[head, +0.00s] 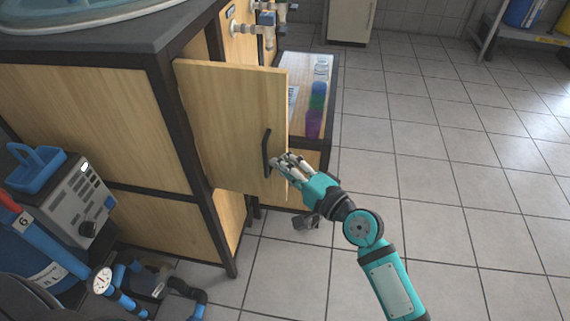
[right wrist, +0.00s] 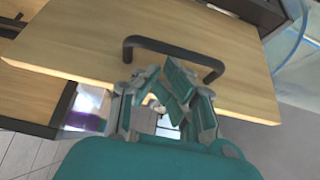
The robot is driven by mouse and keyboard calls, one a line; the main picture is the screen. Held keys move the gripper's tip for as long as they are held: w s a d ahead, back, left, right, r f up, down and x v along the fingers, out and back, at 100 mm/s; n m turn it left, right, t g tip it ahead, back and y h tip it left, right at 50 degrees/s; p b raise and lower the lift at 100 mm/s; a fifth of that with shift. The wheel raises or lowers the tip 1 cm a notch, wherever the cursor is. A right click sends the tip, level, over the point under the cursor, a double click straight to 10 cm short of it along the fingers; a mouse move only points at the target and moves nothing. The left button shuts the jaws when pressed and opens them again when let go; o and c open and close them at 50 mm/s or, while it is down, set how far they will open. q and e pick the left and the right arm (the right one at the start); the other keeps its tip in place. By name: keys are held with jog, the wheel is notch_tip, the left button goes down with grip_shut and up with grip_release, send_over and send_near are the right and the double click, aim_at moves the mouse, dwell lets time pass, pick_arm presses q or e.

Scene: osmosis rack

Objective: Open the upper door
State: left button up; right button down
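The upper door (head: 232,120) is a light wooden panel that stands swung out from the cabinet front. Its dark bar handle (head: 266,153) is near the panel's right edge. In the right wrist view the door (right wrist: 95,45) fills the upper part, with the handle (right wrist: 175,48) across it. My right gripper (head: 281,164) is at the door's right edge, beside the lower part of the handle. In the right wrist view its fingers (right wrist: 165,80) are apart, just short of the handle bar, with nothing clearly held. Contact with the door cannot be told. My left gripper is not in view.
A dark worktop (head: 110,42) tops the cabinet. Behind the door are pipes with valves (head: 268,30) and a shelf with coloured cups (head: 316,105). A grey pump unit (head: 75,200) and a pressure gauge (head: 103,280) stand at left. Tiled floor at right is clear.

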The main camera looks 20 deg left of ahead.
jog(key=shift+s+a+f, duration=0.2)
jog(key=shift+s+a, duration=0.05)
